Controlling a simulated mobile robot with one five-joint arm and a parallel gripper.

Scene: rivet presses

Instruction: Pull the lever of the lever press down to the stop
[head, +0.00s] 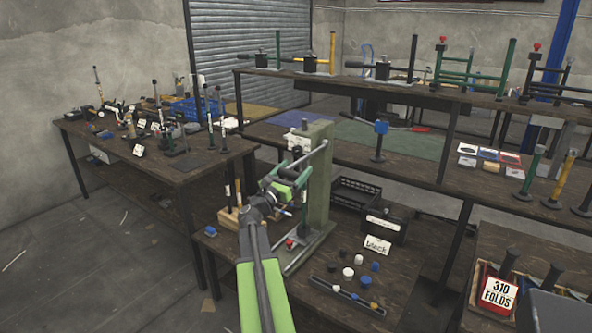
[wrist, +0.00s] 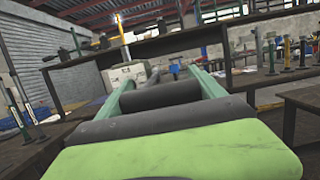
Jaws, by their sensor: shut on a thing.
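The lever press has a tall grey-green column (head: 320,195) on a low base on the near bench. A pale metal rod (head: 313,154) slants down and left from the column's upper part towards my gripper (head: 284,192). My gripper is at the left of the column, about halfway up, and is shut on the lever. The jaws hide most of the gripped part in the head view. In the wrist view, dark rounded bars (wrist: 160,94) lie across between two green side pieces, just beyond my green gripper body. Which of these is the handle is hard to tell.
The near bench (head: 400,285) holds a "black" card (head: 377,246), a dark box (head: 386,222) and several small black, white and blue caps. A wooden block (head: 229,216) with upright rods stands left of the press. A shelved bench (head: 420,180) stands behind.

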